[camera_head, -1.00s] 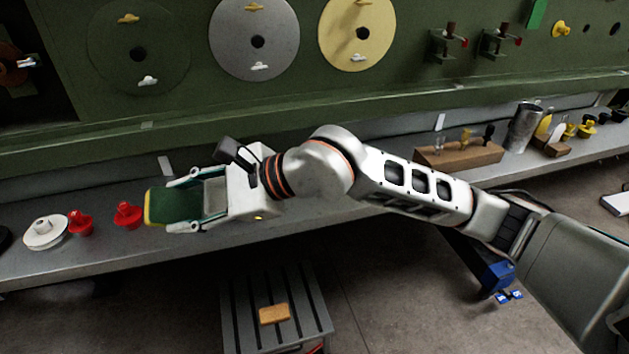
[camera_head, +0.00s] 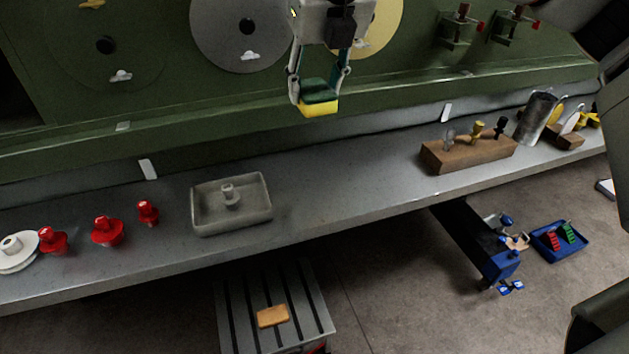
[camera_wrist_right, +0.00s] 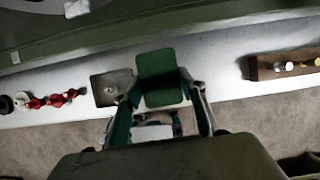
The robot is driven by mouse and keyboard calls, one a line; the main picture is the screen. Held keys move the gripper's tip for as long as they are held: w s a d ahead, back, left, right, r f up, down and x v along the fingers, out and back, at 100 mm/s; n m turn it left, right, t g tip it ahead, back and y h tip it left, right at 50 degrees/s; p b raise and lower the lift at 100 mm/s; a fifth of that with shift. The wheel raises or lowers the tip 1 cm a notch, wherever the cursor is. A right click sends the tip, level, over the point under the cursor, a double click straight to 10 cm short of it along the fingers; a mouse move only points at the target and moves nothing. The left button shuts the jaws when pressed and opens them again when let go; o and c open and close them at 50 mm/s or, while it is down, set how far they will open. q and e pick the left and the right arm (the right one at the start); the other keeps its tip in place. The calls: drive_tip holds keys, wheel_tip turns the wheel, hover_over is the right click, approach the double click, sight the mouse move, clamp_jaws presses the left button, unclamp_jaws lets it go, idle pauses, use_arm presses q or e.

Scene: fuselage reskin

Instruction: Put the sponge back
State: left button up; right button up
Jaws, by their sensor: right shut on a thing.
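The sponge (camera_head: 319,103), green on one side and yellow on the other, is between the fingers of my right gripper (camera_head: 319,88). That gripper is shut on it and points down, holding it above the shelf in front of the green wall. In the right wrist view the sponge (camera_wrist_right: 161,77) shows its green face between the fingertips. A grey rectangular tray (camera_head: 205,226) with a small post inside sits on the shelf, lower left of the sponge. The tray also shows in the right wrist view (camera_wrist_right: 99,91). My left gripper is not in view.
Several red knobs (camera_head: 107,231) and a white disc (camera_head: 14,256) stand on the shelf left of the tray. A wooden block (camera_head: 468,154) with small tools is to the right. An orange block (camera_head: 272,316) lies on a slatted stool below.

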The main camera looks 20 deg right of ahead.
drive_tip(key=shift+d+f, duration=0.2)
drive_tip(key=shift+d, duration=0.05)
wheel_tip(320, 180, down, 19)
drive_tip(key=shift+f, duration=0.1)
drive_tip(key=o, duration=1)
drive_tip(key=v, duration=1.2)
drive_tip(key=shift+b, duration=0.3)
